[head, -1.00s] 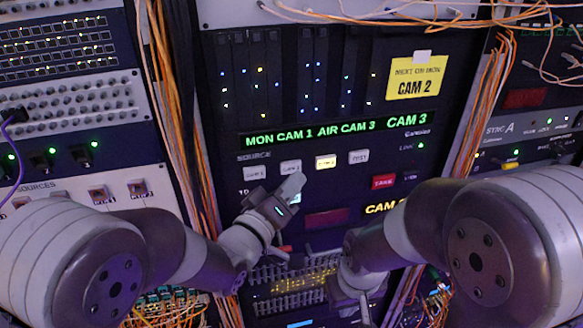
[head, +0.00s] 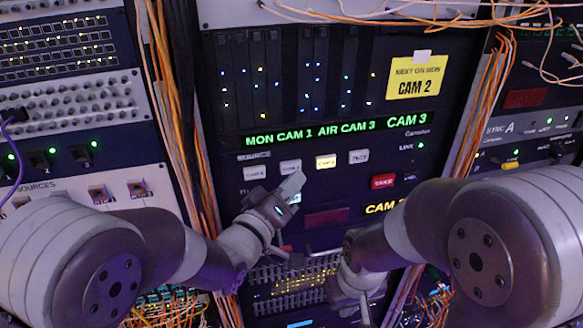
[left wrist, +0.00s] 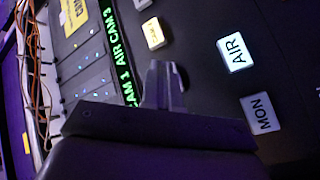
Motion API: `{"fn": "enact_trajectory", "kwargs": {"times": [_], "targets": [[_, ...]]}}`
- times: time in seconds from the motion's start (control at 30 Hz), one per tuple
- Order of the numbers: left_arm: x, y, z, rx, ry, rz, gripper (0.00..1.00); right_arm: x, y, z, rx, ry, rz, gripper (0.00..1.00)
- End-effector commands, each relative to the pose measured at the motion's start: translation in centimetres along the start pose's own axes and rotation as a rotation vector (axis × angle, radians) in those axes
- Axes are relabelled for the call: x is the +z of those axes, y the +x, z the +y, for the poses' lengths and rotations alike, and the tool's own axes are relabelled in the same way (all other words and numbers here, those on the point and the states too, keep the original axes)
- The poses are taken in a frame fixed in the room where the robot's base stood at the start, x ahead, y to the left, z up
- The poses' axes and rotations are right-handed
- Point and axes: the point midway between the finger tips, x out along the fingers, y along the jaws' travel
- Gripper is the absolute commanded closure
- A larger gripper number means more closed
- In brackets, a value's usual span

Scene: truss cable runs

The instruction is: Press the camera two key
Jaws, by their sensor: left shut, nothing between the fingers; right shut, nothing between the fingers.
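Several keys sit in a row under the word SOURCE in the head view. The second, taken as the camera two key (head: 290,166), is pale and unlit; its small label is hard to read. The first key (head: 254,173) is unlit, and the camera three key (head: 326,162) glows warm yellow. My left gripper (head: 293,184) is shut and empty, its tips just below the second key; contact cannot be told. In the left wrist view its fingers (left wrist: 163,78) point toward the key row and hide part of it. My right gripper (head: 352,288) is shut, low in front of the panel.
A lit AIR key (left wrist: 235,52) and a pale MON key (left wrist: 261,114) lie near my left fingers. A red TAKE key (head: 383,181) is to the right. A yellow note (head: 414,78) reads CAM 2; the green display (head: 336,132) reads MON CAM 1, AIR CAM 3. Orange cables (head: 180,130) hang left.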

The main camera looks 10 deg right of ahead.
Motion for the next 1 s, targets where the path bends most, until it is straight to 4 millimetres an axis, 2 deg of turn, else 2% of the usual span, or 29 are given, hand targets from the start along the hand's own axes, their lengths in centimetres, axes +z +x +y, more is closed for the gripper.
{"fn": "enact_trajectory", "kwargs": {"times": [1.0], "targets": [[-0.65,0.9,-0.64,0.001,0.0,0.0,1.0,0.07,0.58,0.0,0.0,0.0,0.0,1.0]]}}
